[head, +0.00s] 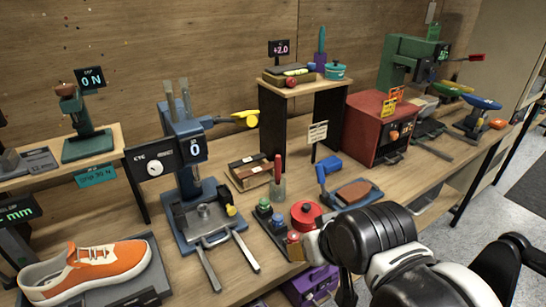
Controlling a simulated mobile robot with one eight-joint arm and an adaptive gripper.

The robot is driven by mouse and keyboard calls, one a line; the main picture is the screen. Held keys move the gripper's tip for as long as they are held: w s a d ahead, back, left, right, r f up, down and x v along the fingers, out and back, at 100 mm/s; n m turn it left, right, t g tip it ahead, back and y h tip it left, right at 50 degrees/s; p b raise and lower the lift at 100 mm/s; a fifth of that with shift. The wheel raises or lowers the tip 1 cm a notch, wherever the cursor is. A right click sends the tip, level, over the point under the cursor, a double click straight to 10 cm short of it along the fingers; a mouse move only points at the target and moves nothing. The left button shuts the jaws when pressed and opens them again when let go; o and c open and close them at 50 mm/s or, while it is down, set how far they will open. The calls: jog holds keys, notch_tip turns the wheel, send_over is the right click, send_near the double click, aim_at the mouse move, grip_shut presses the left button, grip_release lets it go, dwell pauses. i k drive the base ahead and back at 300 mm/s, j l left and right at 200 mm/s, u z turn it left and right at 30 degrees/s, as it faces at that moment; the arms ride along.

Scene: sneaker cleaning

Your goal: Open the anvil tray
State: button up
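Two grey rails (246,252) reach forward from the base. I cannot tell how far the tray is slid out. The end of my arm, with my gripper (318,246), is to the right of the press, apart from it. Its fingers are not clear behind my dark arm links.
Small coloured bottles (264,208) and a round red container (306,214) stand between the press and my arm. An orange sneaker (88,272) is at the left front. A purple box (312,285) sits below the bench edge. A yellow-handled lever (245,119) sticks out right of the press.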

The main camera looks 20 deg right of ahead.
aim_at(206, 221)
jog(key=k+l+u, duration=0.25)
jog(key=l, duration=0.25)
jog(key=k+l+u, duration=0.1)
jog(key=l+u, duration=0.15)
jog(key=l, duration=0.2)
jog(key=k+l+u, duration=0.25)
jog(key=l, duration=0.2)
jog(key=k+l+u, duration=0.25)
jog(key=i+l, duration=0.2)
jog(key=i, duration=0.05)
